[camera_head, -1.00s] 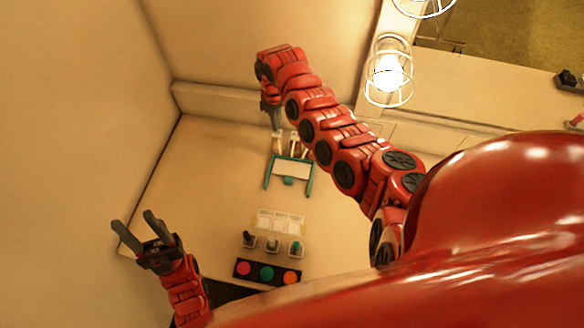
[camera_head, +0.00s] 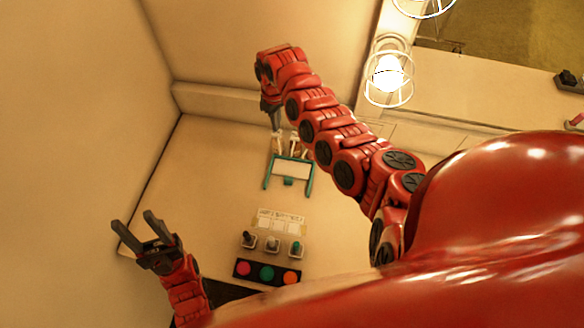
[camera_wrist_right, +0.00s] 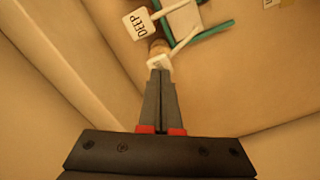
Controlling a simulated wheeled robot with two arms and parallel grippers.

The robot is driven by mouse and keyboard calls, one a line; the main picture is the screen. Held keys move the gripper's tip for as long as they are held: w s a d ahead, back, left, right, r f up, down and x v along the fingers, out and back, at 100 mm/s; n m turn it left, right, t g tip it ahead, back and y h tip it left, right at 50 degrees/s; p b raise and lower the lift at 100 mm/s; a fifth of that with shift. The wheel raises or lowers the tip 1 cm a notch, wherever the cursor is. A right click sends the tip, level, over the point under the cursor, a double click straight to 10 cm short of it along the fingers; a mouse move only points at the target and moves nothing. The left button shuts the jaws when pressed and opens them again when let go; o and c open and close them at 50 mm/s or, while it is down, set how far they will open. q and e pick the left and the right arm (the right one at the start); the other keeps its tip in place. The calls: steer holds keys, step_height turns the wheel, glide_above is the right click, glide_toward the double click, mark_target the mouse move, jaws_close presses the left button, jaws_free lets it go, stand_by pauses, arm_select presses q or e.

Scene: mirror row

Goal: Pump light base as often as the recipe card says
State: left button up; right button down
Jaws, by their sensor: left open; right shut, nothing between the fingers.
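Pale pump bottles (camera_head: 293,143) stand close together behind a teal frame (camera_head: 267,178) on the counter. My right gripper (camera_wrist_right: 161,73) is shut with nothing between its fingers. Its tips point at a white pump top (camera_wrist_right: 158,62) with a brownish part behind it; I cannot tell whether they touch. I cannot read a label on that pump. A white tag reading "DEEP" (camera_wrist_right: 140,22) shows beside it. My left gripper (camera_head: 135,236) is open and empty at the left, away from the bottles. A printed white card (camera_head: 281,221) lies nearer on the counter, its text too small to read.
Several small holders (camera_head: 272,244) stand below the card. A dark palette (camera_head: 254,275) with pink, green and orange discs is nearest. Walls close in at the left and back. A lit caged bulb (camera_head: 388,75) is at upper right. The counter's left side is clear.

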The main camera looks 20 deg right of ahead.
steer(key=shift+f, duration=0.2)
stand_by(0.3)
steer(key=shift+f+b, duration=0.9)
steer(key=shift+f, duration=0.45)
steer(key=shift+r, duration=0.1)
steer(key=shift+r+p, duration=1.15)
steer(key=shift+r, duration=0.3)
steer(key=shift+f, duration=0.15)
